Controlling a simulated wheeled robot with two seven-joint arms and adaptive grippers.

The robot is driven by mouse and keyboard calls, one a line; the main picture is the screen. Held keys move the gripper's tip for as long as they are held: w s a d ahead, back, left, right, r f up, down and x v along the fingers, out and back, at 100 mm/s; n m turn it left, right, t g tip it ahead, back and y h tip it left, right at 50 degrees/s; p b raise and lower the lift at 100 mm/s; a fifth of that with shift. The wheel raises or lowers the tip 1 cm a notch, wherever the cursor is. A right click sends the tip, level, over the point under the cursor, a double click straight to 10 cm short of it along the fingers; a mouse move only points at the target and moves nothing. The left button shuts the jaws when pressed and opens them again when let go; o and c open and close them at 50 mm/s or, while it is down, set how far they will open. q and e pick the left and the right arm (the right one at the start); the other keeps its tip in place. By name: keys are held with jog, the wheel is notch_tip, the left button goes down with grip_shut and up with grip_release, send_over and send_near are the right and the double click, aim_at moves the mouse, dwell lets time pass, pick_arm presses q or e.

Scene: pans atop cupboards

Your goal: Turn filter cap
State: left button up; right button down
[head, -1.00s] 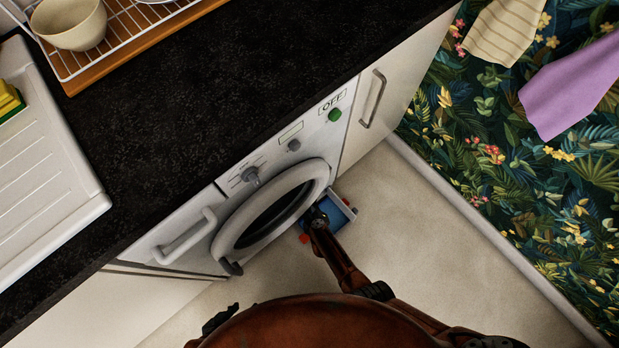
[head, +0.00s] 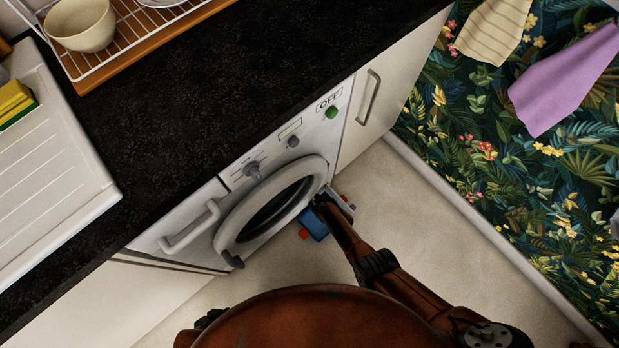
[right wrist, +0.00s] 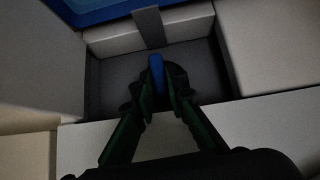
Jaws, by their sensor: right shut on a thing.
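The washing machine (head: 225,197) stands under the black counter. In the right wrist view, the filter cap's blue grip (right wrist: 157,72) stands upright in a dark recess low in a pale front. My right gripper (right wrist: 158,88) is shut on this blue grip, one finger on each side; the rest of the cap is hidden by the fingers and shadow. In the head view my right gripper (head: 322,202) reaches down beside the machine's round door, and the cap is hidden. My left gripper is not in view.
A blue tray (head: 313,223) with red corner bits lies low by the machine; a blue surface also shows at the top of the right wrist view (right wrist: 95,10). The round door (head: 268,212) is close to my right arm. Floor (head: 410,235) to the right is clear.

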jog(key=shift+w+a, duration=0.1)
dwell(0.5)
jog(key=c, duration=1.9)
grip_release()
jog(key=shift+c, duration=0.2)
jog(key=shift+s, duration=0.2)
jog(key=s+d, duration=0.7)
jog(key=s, duration=0.3)
jog(key=shift+s+d+r, duration=0.15)
jog(key=shift+d+r, duration=0.1)
jog(key=shift+r, duration=0.15)
